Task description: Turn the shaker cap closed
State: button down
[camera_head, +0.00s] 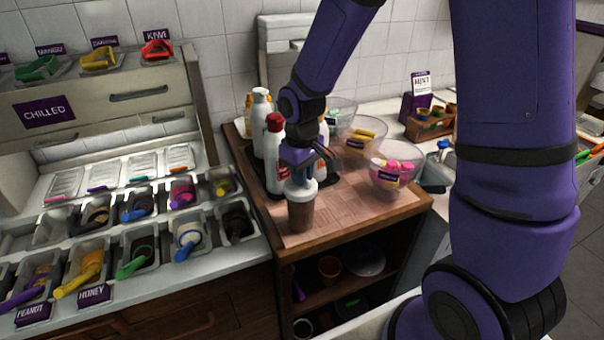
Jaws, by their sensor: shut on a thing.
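The shaker (301,217) stands upright on the wooden counter near its front edge. It has a brown body and a white cap (300,188) on top. My gripper (299,178) comes down from above and is shut on the white cap. The fingers and wrist cover part of the cap's upper side, so I cannot tell how far the cap is turned.
White bottles, one with a red top (274,123), stand on a dark tray just behind the shaker. Glass bowls, one with pink pieces (397,166), stand to the right. Topping bins (138,206) fill the left counter. The wood (345,212) right of the shaker is clear.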

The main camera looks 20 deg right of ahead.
dwell(0.4)
jog(key=c, duration=1.2)
grip_release()
jog(key=shift+o, duration=0.2)
jog(key=shift+r, duration=0.1)
notch_tip(320, 180, up, 11)
jog(key=shift+f, duration=0.2)
